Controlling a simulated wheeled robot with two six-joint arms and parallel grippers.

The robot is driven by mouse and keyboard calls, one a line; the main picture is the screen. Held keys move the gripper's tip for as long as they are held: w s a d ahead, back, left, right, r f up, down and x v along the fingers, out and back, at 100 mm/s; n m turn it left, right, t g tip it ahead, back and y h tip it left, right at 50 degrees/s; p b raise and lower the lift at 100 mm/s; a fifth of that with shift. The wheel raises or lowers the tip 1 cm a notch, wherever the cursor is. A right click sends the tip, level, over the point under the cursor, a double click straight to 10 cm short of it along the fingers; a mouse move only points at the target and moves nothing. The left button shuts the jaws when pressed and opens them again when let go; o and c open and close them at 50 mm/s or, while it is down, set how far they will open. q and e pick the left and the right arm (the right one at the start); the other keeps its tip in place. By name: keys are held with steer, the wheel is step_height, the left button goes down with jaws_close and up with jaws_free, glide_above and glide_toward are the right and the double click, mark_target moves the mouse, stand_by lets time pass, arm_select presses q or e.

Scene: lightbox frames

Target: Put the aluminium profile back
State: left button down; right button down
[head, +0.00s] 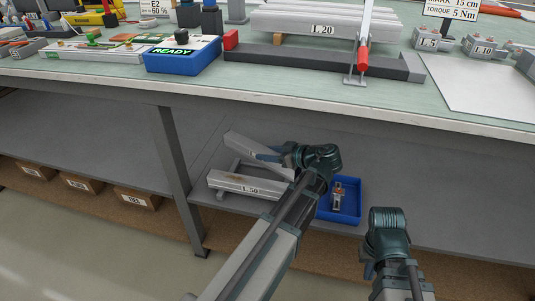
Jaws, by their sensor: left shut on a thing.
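My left gripper (268,156) reaches over the lower shelf and is shut on a pale grey aluminium profile (243,144). The profile slants down to the right, just behind and above another profile labelled L 50 (247,187). The L 50 profile lies on a low rack (222,192) on the shelf. My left wrist hides the right ends of both profiles, and I cannot tell whether the held one touches the rack. My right gripper (369,267) is low at the right, in front of the shelf; its fingers are not clear.
A blue bin (324,208) with a small metal and orange part stands right of the rack. The bench top (130,75) overhangs the lower shelf (90,140). A grey table leg (176,165) stands left of the rack. L 20 profiles (320,29) lie on the bench.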

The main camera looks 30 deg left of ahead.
arm_select(q)
steer(key=shift+f, duration=0.35)
steer(key=shift+c, duration=1.6)
jaws_free()
steer(key=shift+r, duration=0.25)
steer(key=p+v, duration=0.1)
steer(key=v, duration=0.2)
steer(key=p+v, duration=0.2)
steer(key=v, duration=0.2)
steer(key=p+v, duration=0.2)
steer(key=v, duration=0.2)
steer(key=shift+w+a+r, duration=0.1)
steer(key=shift+a+r, duration=0.05)
steer(key=shift+r, duration=0.2)
steer(key=shift+d+r, duration=0.15)
steer(key=shift+d, duration=0.45)
